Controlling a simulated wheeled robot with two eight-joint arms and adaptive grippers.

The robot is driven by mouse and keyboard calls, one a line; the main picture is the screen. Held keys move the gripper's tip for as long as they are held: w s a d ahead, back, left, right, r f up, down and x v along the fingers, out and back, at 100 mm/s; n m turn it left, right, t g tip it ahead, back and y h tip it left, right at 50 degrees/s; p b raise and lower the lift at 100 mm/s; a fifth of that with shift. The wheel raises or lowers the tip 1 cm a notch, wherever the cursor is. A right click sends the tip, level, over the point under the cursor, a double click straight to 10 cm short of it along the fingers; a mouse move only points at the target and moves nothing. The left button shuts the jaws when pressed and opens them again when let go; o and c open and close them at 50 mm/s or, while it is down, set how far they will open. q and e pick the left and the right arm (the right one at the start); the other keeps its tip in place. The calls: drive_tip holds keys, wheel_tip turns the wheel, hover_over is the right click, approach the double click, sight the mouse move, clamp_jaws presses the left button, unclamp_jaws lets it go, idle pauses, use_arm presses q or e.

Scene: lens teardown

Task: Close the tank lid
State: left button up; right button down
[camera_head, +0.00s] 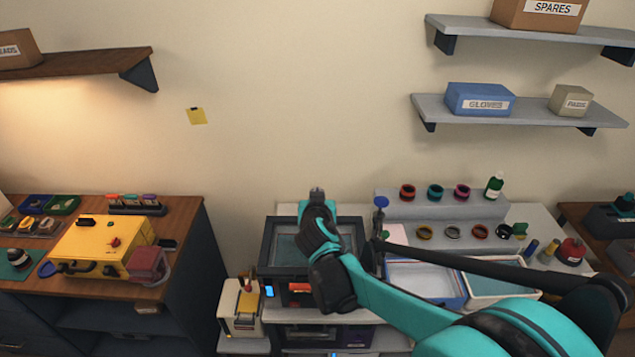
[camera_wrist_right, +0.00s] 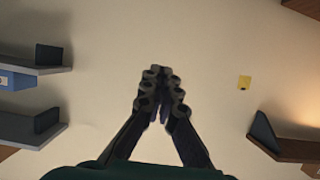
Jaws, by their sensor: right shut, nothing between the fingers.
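The tank (camera_head: 268,270) appears to be the dark-framed box on the bench at centre, with a small lit blue display and an orange-red part on its front. A dark frame with a grey-blue panel (camera_head: 285,250) shows at its top; I cannot tell whether this is the lid or the open inside. My right arm hides the tank's middle and right. My right gripper (camera_head: 317,194) is above the tank's back edge in the head view. In the wrist view its fingers (camera_wrist_right: 160,95) are together and empty, with bare wall behind. My left gripper is not in view.
A blue-knobbed post (camera_head: 381,202) stands right of the tank. Beyond are trays (camera_head: 500,287) and a stepped rack (camera_head: 410,210) with several rings. A white-and-yellow device (camera_head: 241,307) stands left. A yellow case (camera_head: 95,245) sits on the left cabinet. Wall shelves (camera_head: 515,110) hang upper right.

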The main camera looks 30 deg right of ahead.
use_arm(q)
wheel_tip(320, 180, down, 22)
drive_tip(key=b, duration=2.1)
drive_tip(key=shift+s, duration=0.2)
use_arm(e)
drive_tip(key=s+a+f, duration=0.2)
drive_tip(key=s+f, duration=0.2)
drive_tip(key=f, duration=0.4)
drive_tip(key=s+a+f, duration=0.3)
drive_tip(key=s+f, duration=0.1)
drive_tip(key=f, duration=0.5)
drive_tip(key=s+a+f+t, duration=0.1)
drive_tip(key=s+f, duration=0.3)
drive_tip(key=f, duration=0.5)
drive_tip(key=shift+s+a+h, duration=0.4)
drive_tip(key=shift+a, duration=0.5)
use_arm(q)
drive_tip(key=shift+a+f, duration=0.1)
use_arm(e)
drive_tip(key=shift+r, duration=0.15)
